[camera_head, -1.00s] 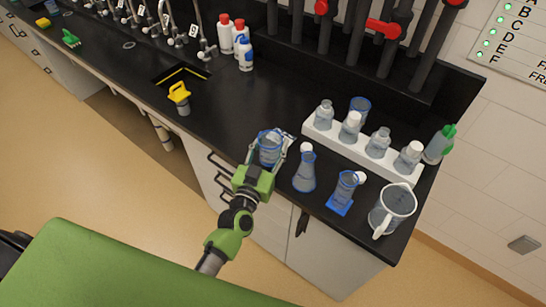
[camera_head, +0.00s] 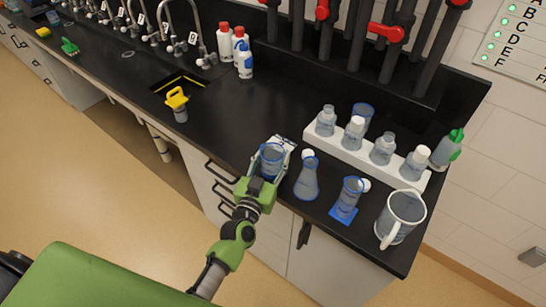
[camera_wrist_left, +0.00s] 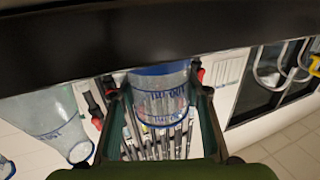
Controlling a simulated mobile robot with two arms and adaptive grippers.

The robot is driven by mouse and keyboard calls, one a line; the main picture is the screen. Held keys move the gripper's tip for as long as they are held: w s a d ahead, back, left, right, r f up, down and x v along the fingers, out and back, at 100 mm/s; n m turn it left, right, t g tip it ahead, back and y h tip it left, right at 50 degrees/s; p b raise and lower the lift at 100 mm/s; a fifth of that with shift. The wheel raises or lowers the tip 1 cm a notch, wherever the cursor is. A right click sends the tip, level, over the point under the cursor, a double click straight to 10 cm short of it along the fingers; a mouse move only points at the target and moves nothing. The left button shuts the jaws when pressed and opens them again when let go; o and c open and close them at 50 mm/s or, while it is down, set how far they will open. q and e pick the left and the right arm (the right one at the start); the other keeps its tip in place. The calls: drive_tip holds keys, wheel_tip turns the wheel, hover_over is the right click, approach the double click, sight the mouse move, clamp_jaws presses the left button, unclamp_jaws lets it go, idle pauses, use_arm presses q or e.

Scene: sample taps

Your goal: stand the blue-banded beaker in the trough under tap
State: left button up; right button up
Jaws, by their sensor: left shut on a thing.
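The clear beaker with blue markings and a blue rim (camera_head: 272,156) is between the fingers of my left gripper (camera_head: 272,160), near the counter's front edge. The gripper is shut on it. In the left wrist view the beaker (camera_wrist_left: 160,95) sits between both fingers (camera_wrist_left: 160,105). I cannot tell whether its base touches the counter. The trough (camera_head: 168,85) is a dark recess with a yellow inner edge, farther left. Curved taps (camera_head: 205,60) with small label plates stand behind and left of it. My right gripper is not seen.
A conical flask (camera_head: 307,180), a blue-footed cylinder (camera_head: 346,198) and a jug (camera_head: 400,217) stand right of the beaker. A white rack (camera_head: 342,143) holds bottles behind. A yellow-topped item (camera_head: 177,101) stands before the trough. The counter (camera_head: 225,115) between beaker and trough is clear.

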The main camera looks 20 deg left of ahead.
use_arm(q)
drive_tip(key=shift+f, duration=0.2)
drive_tip(key=o, duration=1)
drive_tip(key=shift+s+b, duration=0.2)
drive_tip(key=shift+b, duration=0.15)
drive_tip(key=shift+s+f+b, duration=0.1)
drive_tip(key=shift+s+b, duration=1.4)
drive_tip(key=shift+s, duration=5.2)
drive_tip(key=shift+f, duration=0.15)
